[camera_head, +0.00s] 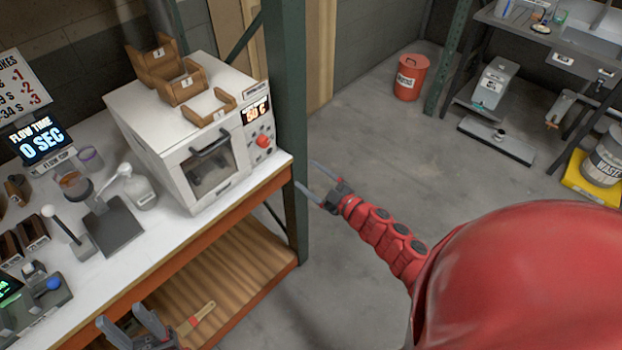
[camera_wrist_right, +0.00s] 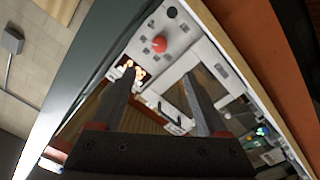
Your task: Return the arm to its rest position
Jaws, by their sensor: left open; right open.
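My right arm (camera_head: 385,240) reaches in from the right, red and segmented. My right gripper (camera_head: 305,175) is open and empty, near the green post at the end of the bench. In the right wrist view, my right gripper (camera_wrist_right: 158,76) has its two dark fingers spread with nothing held between them. Beyond them the oven's front shows with its red knob (camera_wrist_right: 160,44). My left gripper (camera_head: 122,317) is open at the bottom left, in front of the bench edge. Most of the left arm is out of view.
The white bench (camera_head: 150,235) holds an oven (camera_head: 185,130) with wooden holders on top, a flow cup display (camera_head: 42,142) and small tools. A green post (camera_head: 287,120) stands at the bench end, close to my right gripper. Grey floor (camera_head: 370,140) is open beyond, with a red bin (camera_head: 410,78).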

